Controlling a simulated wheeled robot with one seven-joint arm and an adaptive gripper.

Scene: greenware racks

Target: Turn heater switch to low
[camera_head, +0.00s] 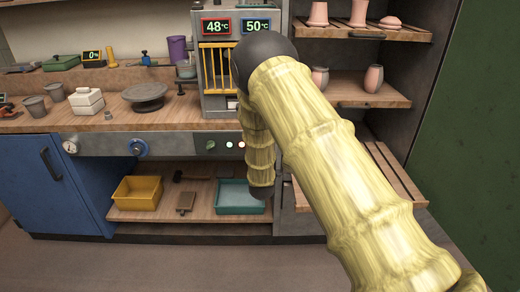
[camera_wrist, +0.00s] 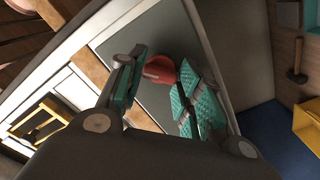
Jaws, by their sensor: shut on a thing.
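A rounded red knob (camera_wrist: 158,66), which looks like the heater switch, stands out from a grey panel (camera_wrist: 160,28) in the wrist view. My gripper (camera_wrist: 162,78) has its teal ridged pads on either side of the knob and is shut on it. The pads hide part of the knob, so I cannot read its setting or any markings. In the head view my arm covers the gripper and the knob. A grey heater unit (camera_head: 214,105) there carries displays (camera_head: 216,26) reading 48 °C and 50 °C.
A counter (camera_head: 110,118) holds cups, a white box and a dark turntable (camera_head: 147,92). Below are a yellow bin (camera_head: 137,192), a teal tray (camera_head: 235,197) and a blue cabinet door (camera_head: 55,185). Wooden racks with pink pots (camera_head: 373,78) stand at the right. The floor in front is clear.

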